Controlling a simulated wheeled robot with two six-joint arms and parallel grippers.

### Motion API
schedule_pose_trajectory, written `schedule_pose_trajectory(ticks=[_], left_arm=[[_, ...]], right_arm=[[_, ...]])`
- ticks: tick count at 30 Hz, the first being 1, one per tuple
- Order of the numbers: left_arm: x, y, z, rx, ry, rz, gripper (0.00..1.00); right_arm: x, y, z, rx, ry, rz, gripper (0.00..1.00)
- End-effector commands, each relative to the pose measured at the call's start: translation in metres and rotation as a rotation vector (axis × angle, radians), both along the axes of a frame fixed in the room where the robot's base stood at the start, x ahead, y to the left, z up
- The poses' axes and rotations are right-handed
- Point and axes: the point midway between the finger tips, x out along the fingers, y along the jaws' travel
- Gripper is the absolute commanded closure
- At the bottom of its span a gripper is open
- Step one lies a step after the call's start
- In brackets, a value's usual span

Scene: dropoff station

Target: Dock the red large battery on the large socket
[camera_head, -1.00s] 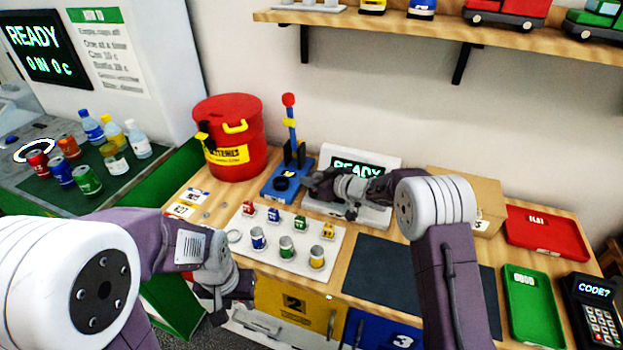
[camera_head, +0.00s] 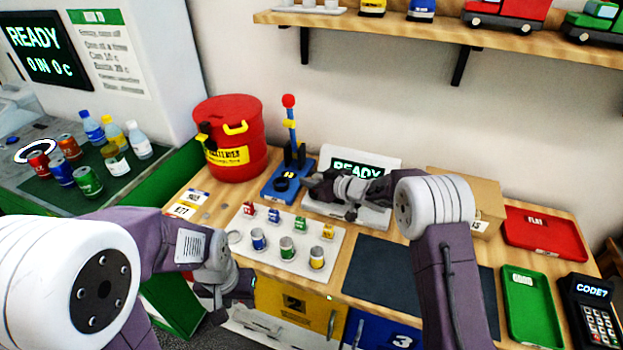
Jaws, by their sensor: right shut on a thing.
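My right gripper (camera_head: 316,187) reaches left across the front of the white device with the READY screen (camera_head: 352,170), with its tip beside the blue stand (camera_head: 285,188). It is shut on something. No red large battery shows on the white tray (camera_head: 262,265), where the left place of the front row is an empty ring (camera_head: 235,237); the thing in the grip is hidden by the gripper. I cannot clearly make out the large socket. My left gripper (camera_head: 218,300) hangs low in front of the table edge; its fingers are too unclear to judge.
The tray holds blue (camera_head: 258,239), green (camera_head: 287,248) and yellow (camera_head: 317,258) large batteries, with small ones behind. A red bin (camera_head: 232,125) and an upright lever (camera_head: 290,125) stand at the back. A dark mat (camera_head: 385,270) lies clear at the right.

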Motion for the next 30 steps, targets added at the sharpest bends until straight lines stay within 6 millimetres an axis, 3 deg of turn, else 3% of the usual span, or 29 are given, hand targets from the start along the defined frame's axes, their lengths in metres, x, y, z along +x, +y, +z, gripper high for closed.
schedule_pose_trajectory(ticks=[11,30], left_arm=[[0.0000,0.0000,0.0066,0.000,0.000,0.000,0.64],[0.0001,0.0000,0.0013,0.000,0.000,0.000,0.64]], right_arm=[[-0.0001,-0.0001,0.0013,0.000,0.000,0.000,1.00],[0.0001,-0.0001,-0.0064,0.000,0.000,0.000,1.00]])
